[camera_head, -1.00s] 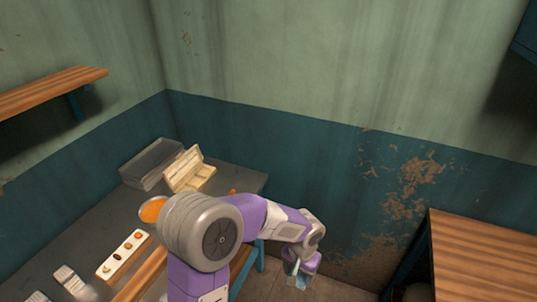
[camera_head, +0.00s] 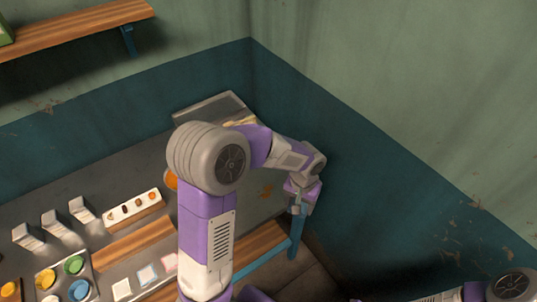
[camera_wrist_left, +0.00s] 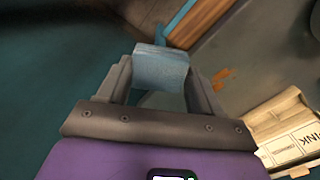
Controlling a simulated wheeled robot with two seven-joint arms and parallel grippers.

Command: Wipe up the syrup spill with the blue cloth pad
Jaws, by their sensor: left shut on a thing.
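My left gripper (camera_head: 297,207) is at the right edge of the grey table in the head view. In the left wrist view it is shut on the blue cloth pad (camera_wrist_left: 160,68), which sits between the fingertips. The pad is too small to make out in the head view. My right gripper is not in view.
A wooden box (camera_wrist_left: 284,128) stands right of the gripper in the wrist view; my arm mostly hides it in the head view. A grey tray (camera_head: 205,108) is at the back. Palettes, a white strip (camera_head: 133,209) and several cards are on the left. A wall is close on the right.

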